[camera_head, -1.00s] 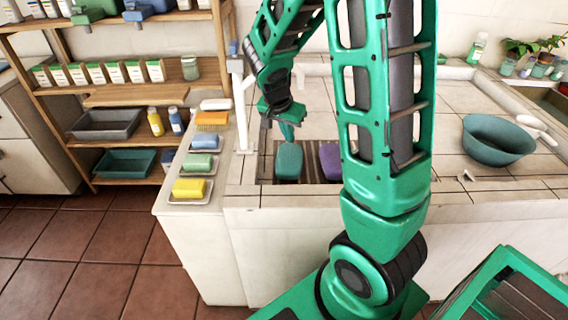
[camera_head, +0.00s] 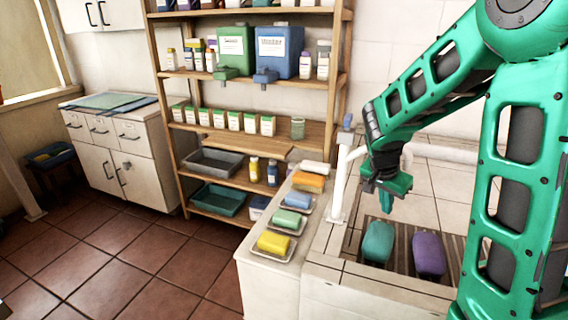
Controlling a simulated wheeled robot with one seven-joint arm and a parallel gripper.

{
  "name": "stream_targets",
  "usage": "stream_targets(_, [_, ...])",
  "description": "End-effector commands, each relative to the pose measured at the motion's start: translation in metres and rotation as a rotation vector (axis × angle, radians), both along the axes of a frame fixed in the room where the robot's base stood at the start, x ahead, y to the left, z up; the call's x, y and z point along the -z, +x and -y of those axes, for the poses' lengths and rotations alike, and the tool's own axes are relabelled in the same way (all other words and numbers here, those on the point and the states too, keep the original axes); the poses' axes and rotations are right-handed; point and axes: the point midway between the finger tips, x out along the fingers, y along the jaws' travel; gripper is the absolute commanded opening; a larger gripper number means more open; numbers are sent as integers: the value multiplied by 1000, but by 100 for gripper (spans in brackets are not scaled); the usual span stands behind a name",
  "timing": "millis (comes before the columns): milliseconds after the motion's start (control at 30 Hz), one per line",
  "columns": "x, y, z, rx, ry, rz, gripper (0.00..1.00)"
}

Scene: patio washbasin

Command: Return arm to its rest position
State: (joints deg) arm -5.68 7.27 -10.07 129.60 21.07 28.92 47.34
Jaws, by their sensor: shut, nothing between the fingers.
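My gripper (camera_head: 385,203) hangs at the end of my green arm, pointing down above the washbasin counter. It is shut with nothing in it. It is over the back edge of the slatted rack, above and apart from a teal sponge (camera_head: 378,243). A purple sponge (camera_head: 429,254) lies beside the teal one on the rack. My arm fills the right side of the view and hides much of the counter there.
A white tap post (camera_head: 341,185) stands just left of my gripper. Several sponges on trays, such as a yellow sponge (camera_head: 273,242), line the left ledge. A wooden shelf (camera_head: 250,85) with jugs and boxes stands behind. The tiled floor (camera_head: 130,265) at left is clear.

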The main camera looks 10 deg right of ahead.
Motion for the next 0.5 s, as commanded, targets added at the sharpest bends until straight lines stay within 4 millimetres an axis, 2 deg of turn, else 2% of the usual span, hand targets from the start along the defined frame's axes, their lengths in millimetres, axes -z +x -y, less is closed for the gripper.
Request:
stream_targets(67, [-2,-5,2,-4,4,-6,0])
stream_targets(167, [-10,-23,5,-26,20,-30,0])
stream_targets(267, [-21,-55,9,-69,50,-71,0])
stream_targets(500, [-46,-153,6,-237,156,-181,0])
